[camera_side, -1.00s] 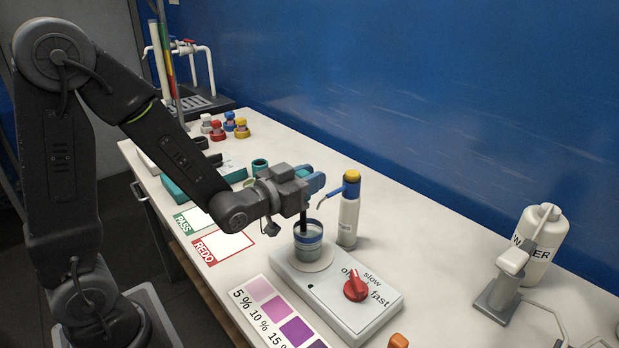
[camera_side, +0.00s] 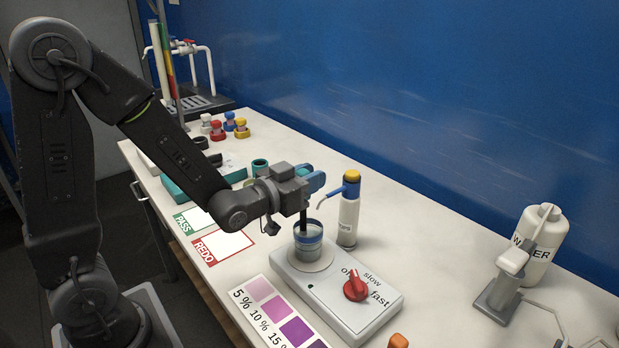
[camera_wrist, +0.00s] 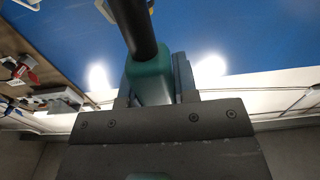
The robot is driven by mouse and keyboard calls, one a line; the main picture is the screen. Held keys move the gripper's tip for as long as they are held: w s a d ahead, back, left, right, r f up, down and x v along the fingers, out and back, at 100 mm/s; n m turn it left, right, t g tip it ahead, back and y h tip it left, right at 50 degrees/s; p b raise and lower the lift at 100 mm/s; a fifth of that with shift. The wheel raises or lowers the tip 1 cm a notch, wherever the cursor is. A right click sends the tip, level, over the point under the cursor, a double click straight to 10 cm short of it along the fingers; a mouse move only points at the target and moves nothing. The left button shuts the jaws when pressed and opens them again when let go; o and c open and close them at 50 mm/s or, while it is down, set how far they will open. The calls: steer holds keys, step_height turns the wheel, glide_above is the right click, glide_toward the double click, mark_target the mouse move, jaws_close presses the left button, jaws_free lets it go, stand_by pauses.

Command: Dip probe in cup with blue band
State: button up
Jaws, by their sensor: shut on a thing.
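The cup with the blue band (camera_side: 308,243) stands on the round plate of a white stirrer (camera_side: 340,300) in the side view. My gripper (camera_side: 308,187) is above the cup and shut on the probe. The probe's dark shaft (camera_side: 303,222) points down into the cup's mouth; its lower end is hidden by the cup wall, so I cannot tell how deep it sits. In the wrist view the probe's teal handle (camera_wrist: 151,82) is between the fingers, with the black shaft extending away.
A blue-topped dispenser bottle (camera_side: 348,215) with a thin spout stands close right of the cup. The stirrer has a red knob (camera_side: 356,287). A colour chart (camera_side: 278,312) lies in front, PASS and REDO cards (camera_side: 222,246) left. A water bottle (camera_side: 537,245) stands at right.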

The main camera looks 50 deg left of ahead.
step_height(320, 180, up, 11)
stand_by(0.8)
steer(key=shift+f, duration=0.1)
